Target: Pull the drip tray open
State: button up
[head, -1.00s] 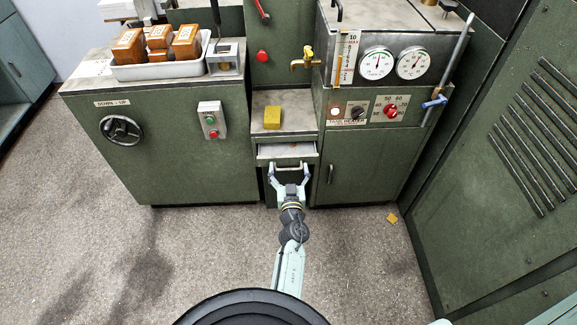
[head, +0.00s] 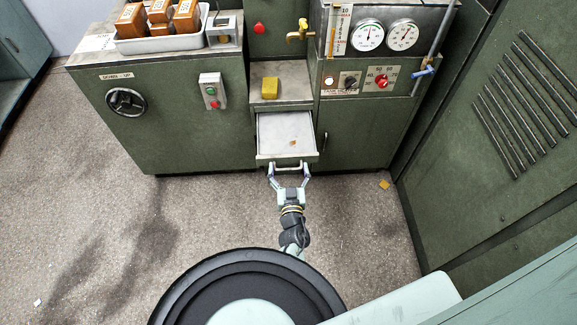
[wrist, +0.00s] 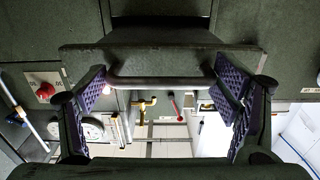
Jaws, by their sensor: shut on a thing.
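The drip tray (head: 275,130) is a shallow pale drawer with a green front, drawn well out of the green cabinet below the small shelf. A small orange-brown scrap (head: 293,142) lies in it. Its metal bar handle (head: 288,167) runs across the front. My gripper (head: 289,173) is at this handle and shut on it. In the wrist view the handle (wrist: 160,82) lies between the purple-padded fingers, below the tray front (wrist: 160,62). The exact finger contact is partly hidden.
A yellow block (head: 270,88) sits on the shelf above the tray. A white tray (head: 165,45) of orange-brown blocks stands on the left cabinet. A slatted green panel (head: 490,140) bounds the right.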

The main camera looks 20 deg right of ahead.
jog(key=o, duration=1.6)
jog(key=shift+w+a, duration=0.1)
jog(key=shift+a, duration=0.15)
jog(key=shift+o, duration=0.2)
jog(key=shift+d, duration=0.15)
